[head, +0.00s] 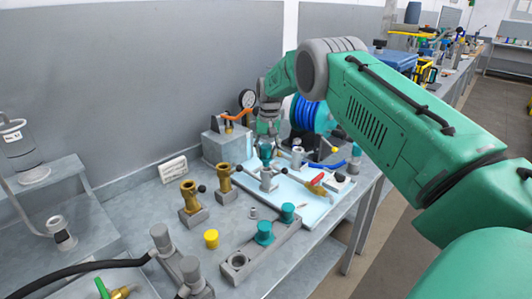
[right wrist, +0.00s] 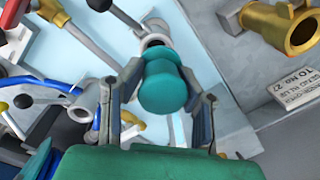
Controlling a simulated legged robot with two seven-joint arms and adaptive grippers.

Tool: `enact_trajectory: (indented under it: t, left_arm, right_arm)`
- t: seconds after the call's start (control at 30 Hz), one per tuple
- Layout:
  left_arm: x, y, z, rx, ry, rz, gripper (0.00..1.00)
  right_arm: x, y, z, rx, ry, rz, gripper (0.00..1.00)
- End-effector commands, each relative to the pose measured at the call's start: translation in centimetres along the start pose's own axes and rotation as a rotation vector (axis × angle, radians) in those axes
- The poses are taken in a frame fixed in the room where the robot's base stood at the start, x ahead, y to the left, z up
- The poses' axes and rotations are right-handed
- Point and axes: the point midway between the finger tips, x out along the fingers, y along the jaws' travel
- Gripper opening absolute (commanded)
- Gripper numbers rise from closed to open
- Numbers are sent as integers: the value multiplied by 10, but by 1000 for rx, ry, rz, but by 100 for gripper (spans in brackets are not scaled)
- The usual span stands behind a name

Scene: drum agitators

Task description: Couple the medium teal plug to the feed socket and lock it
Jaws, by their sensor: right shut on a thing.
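My right gripper (head: 266,146) points down over the pale blue board and is shut on a teal plug (right wrist: 162,85). The plug also shows in the head view (head: 266,157), upright, just above a grey socket (head: 268,180) on the board. In the right wrist view the grey socket (right wrist: 155,38) lies behind the plug's far end, roughly in line with it. I cannot tell whether the plug is inside the socket or only over it. Two other teal plugs (head: 264,233) (head: 288,212) stand in a grey rack. My left gripper is not in view.
The rack (head: 236,262) has an empty hole. A red-handled valve (head: 316,185), a blue lever (head: 334,166) and a blue hose reel (head: 308,114) are close to the right. A yellow cap (head: 211,239) stands in front.

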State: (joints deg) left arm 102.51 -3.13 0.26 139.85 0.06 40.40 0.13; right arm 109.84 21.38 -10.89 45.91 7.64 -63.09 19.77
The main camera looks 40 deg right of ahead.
Motion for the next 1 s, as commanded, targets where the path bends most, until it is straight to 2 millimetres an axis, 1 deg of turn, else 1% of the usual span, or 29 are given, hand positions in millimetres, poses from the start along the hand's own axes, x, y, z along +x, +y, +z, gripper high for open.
enact_trajectory:
  t: [0.27,0.5,0.7,1.0]
  left_arm:
    - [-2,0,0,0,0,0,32]
    - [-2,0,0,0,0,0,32]
    - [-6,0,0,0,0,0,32]
    - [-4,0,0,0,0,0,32]
  right_arm:
    - [6,3,0,0,-1,0,0]
    - [6,2,1,0,0,0,0]
    - [5,0,3,0,0,1,0]
    - [7,0,3,1,0,0,0]
